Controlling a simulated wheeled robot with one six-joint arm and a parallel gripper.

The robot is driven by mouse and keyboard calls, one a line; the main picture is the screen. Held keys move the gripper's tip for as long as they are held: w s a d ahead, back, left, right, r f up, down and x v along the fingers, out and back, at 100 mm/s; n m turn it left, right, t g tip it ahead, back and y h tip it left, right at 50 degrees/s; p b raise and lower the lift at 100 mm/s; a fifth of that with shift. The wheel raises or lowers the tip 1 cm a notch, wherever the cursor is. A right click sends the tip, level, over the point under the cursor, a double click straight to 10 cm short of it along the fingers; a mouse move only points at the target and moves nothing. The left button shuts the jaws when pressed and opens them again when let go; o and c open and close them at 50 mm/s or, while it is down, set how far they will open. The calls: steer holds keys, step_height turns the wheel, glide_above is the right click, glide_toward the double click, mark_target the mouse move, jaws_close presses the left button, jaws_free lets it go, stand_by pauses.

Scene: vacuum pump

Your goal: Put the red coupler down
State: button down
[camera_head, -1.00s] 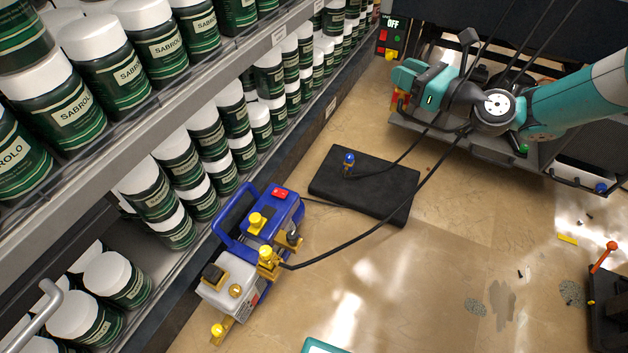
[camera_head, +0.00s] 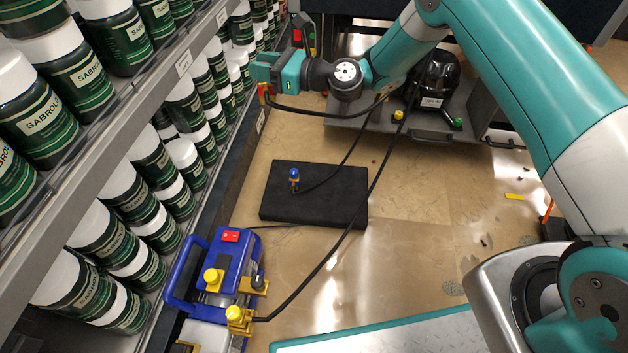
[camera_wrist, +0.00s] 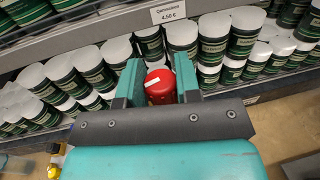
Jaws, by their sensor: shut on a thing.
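The red coupler (camera_wrist: 160,86) sits between the two teal fingers of my gripper (camera_wrist: 160,80) in the wrist view. A pale strip shows on its top. In the head view my gripper (camera_head: 262,76) is raised above the floor, beside the shelf's far end, and a black hose runs from it. The coupler is mostly hidden there. A black mat (camera_head: 335,213) lies on the floor in front of my gripper, with a blue coupler (camera_head: 294,178) on it. The blue and white vacuum pump (camera_head: 232,262) stands nearer, with yellow fittings.
Shelves of green jars (camera_head: 165,260) line the left side, close to my gripper. A dark compressor (camera_head: 438,85) sits in a grey tray at the back. Black hoses cross the floor and the mat. Open floor lies right of the mat.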

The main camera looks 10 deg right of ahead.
steer(key=w+d+f+m+t+h+b, duration=0.15)
steer(key=d+f+m+t+h, duration=0.25)
steer(key=d+f, duration=0.7)
steer(key=w+d+f+m+t+h+b, duration=0.1)
steer(key=d+f+m+t+h+b, duration=0.2)
steer(key=d+f, duration=0.8)
steer(key=shift+t+h, duration=0.5)
steer(key=shift+h, duration=0.1)
steer(key=shift+s+a+f+b, duration=0.1)
steer(key=shift+a+f+b, duration=0.25)
steer(key=shift+f+b, duration=2.75)
steer(key=shift+a+f+b, duration=0.3)
steer(key=shift+f+b, duration=1.6)
steer(key=shift+f, duration=2.4)
steer(key=shift+s+a+f+b, duration=0.1)
steer(key=shift+a+f+b, duration=0.25)
steer(key=shift+f+b, duration=2.75)
steer(key=shift+f+p, duration=0.55)
steer(key=shift+f, duration=0.1)
steer(key=shift+f, duration=0.2)
steer(key=c, duration=0.8)
jaws_free()
steer(key=shift+r, duration=0.1)
